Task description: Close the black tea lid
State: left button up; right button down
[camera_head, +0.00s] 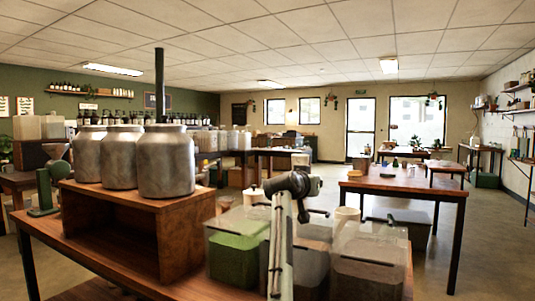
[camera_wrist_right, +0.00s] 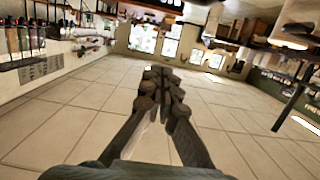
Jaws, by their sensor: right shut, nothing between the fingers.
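Several clear bins stand at the front in the head view. The left bin (camera_head: 236,250) holds something green. The right bin (camera_head: 367,265) holds something dark and has a dark handle across its upper part. A middle bin (camera_head: 312,262) is partly hidden behind my arm. I cannot tell which bin holds the black tea, or whether any lid is fully closed. My right gripper (camera_wrist_right: 158,75) is shut and empty in the right wrist view, with its fingers extended over open floor and no bin near them. My left gripper is not seen.
A wooden stand (camera_head: 120,230) with large metal canisters (camera_head: 165,163) is at the left. A light arm link of mine rises in front of the middle bin.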

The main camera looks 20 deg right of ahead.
jog(key=shift+a, duration=0.1)
dwell(0.4)
jog(key=v, duration=1.2)
jog(key=shift+f, duration=0.15)
